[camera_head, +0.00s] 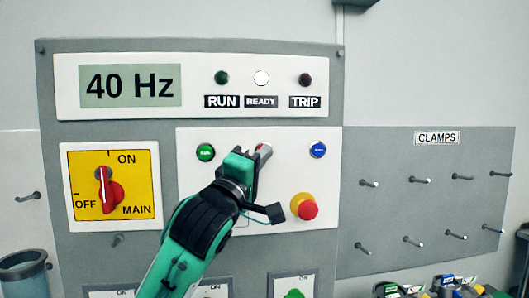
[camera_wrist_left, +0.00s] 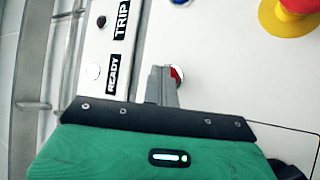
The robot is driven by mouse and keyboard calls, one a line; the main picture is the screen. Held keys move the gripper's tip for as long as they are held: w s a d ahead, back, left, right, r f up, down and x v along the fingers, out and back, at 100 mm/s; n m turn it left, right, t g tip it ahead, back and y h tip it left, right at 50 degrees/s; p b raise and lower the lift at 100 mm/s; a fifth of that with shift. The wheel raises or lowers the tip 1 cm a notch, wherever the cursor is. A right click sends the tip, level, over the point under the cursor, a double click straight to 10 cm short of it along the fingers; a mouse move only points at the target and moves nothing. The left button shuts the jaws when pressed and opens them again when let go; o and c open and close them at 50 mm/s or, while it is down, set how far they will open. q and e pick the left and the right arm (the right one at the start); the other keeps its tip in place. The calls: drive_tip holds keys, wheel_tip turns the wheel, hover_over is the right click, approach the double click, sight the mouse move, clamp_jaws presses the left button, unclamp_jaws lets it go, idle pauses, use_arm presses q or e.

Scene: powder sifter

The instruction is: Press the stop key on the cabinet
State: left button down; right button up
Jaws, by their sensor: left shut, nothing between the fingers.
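The cabinet (camera_head: 190,52) fills the middle of the head view. On its lower panel, a small red key (camera_head: 269,147) sits between a green key (camera_head: 205,152) and a blue key (camera_head: 318,149); I take the red one as the stop key, its label being hidden. My left gripper (camera_head: 261,152) is shut and empty, its fingertips at the red key and partly covering it. In the left wrist view the closed fingers (camera_wrist_left: 161,84) overlap the red key (camera_wrist_left: 177,75); I cannot tell whether they touch it. My right gripper is out of view.
A red mushroom button on a yellow collar (camera_head: 304,206) is right of my left arm. A yellow main switch (camera_head: 109,189) is at left. The display (camera_head: 130,86) reads 40 Hz. The READY lamp (camera_head: 261,77) looks white; RUN and TRIP look dark. Pegs (camera_head: 420,180) stick out at right.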

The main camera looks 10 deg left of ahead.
use_arm(q)
drive_tip(key=shift+s+d, duration=0.15)
drive_tip(key=shift+s, duration=0.5)
drive_tip(key=s, duration=0.2)
drive_tip(key=s+d, duration=0.1)
drive_tip(key=s, duration=0.1)
drive_tip(key=shift+s+d, duration=0.2)
drive_tip(key=shift+s, duration=0.15)
idle(0.4)
